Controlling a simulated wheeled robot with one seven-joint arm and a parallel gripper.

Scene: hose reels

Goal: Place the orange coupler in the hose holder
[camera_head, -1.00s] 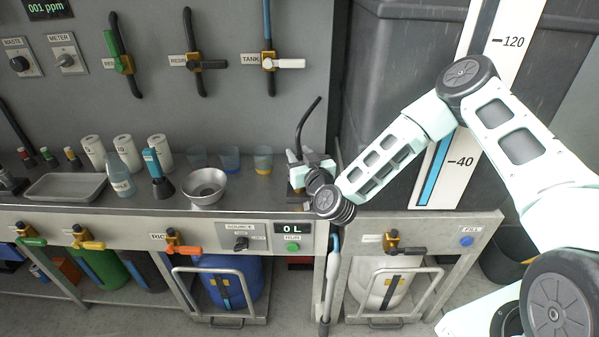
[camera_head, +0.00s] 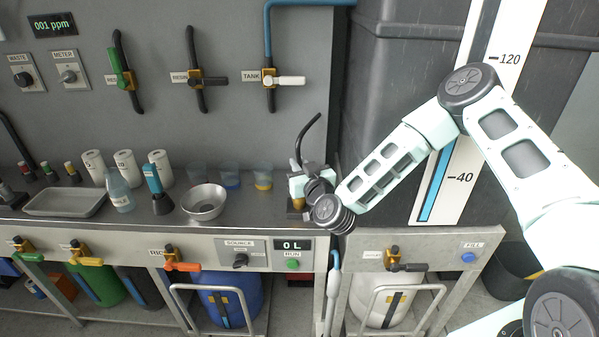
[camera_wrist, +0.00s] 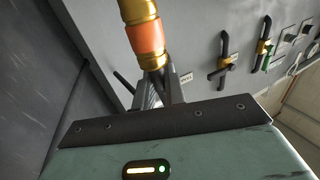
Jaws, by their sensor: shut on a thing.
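In the wrist view an orange coupler (camera_wrist: 147,38) with gold ends stands out from the fingers of my gripper (camera_wrist: 158,88), which is shut on it. In the head view my gripper (camera_head: 298,188) is at the right end of the steel counter, beside the dark tank. A small gold part (camera_head: 297,205) shows just below it there; the orange band is hidden. I cannot make out the hose holder for certain in either view.
A black hose (camera_head: 307,135) curves up behind my gripper. On the counter (camera_head: 255,212) to the left stand a steel bowl (camera_head: 204,203), several cups, a blue-topped bottle (camera_head: 156,185) and a tray (camera_head: 65,203). The dark tank (camera_head: 395,80) closes off the right side.

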